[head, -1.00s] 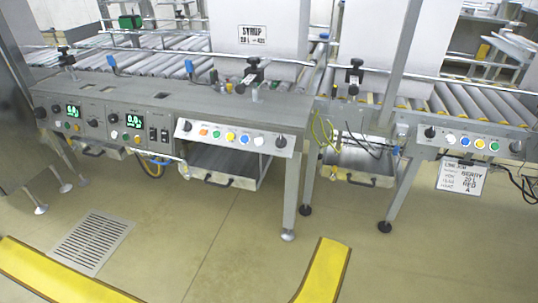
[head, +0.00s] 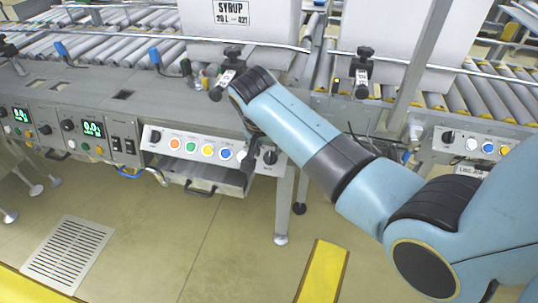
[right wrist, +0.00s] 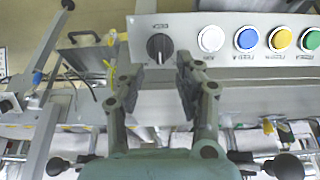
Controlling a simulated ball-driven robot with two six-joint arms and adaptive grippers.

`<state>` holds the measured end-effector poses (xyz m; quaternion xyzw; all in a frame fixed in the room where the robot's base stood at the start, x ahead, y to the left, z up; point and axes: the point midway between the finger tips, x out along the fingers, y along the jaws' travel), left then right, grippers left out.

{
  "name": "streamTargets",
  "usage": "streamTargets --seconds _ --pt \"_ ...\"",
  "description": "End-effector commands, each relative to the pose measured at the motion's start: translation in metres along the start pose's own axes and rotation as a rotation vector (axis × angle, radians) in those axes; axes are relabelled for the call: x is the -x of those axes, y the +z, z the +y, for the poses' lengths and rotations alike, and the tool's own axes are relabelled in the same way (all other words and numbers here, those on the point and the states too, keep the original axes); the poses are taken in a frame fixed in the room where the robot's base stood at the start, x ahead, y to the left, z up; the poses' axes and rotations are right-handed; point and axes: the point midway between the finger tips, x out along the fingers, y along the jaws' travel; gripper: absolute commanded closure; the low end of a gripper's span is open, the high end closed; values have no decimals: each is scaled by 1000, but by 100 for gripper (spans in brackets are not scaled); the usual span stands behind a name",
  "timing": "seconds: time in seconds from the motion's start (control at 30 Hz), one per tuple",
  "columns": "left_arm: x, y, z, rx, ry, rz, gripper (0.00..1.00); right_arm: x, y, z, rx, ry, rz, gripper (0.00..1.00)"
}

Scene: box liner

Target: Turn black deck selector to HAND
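The black deck selector (head: 270,157) is a round knob at the right end of the white sloped button panel (head: 165,131). In the right wrist view, which is upside down, the black selector (right wrist: 159,47) has a label reading DECK above it. My right gripper (right wrist: 158,68) is open and empty, with the knob just past its fingertips and roughly centred between them. I see no clear contact. In the head view my right gripper (head: 250,148) hangs down at the panel's right end, partly hidden by my arm. My left gripper is not in view.
Beside the deck selector sit white (right wrist: 210,39), blue (right wrist: 246,39), yellow (right wrist: 281,40) and green (right wrist: 311,38) buttons. Another black selector (head: 155,136) is at the panel's left end. A black clamp knob (head: 228,72) and a SYRUP-labelled box (head: 270,25) stand above and behind.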

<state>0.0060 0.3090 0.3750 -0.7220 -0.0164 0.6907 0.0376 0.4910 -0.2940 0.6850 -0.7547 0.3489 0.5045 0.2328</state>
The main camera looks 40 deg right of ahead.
Motion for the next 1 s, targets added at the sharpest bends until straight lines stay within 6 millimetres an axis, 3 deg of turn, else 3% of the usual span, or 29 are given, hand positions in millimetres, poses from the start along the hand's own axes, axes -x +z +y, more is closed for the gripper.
streamTargets --seconds 0.03,0.2,0.6,0.87,1.0 --pt "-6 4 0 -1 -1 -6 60 -13 1 0 1 2 0 65" --pt "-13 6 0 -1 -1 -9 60 -36 0 0 1 1 0 65" --pt "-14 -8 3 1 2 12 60 -43 0 0 0 -2 1 65" --pt "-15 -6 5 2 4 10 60 -43 0 0 1 -2 0 98" --pt "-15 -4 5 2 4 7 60 -44 0 0 1 -1 -1 100"
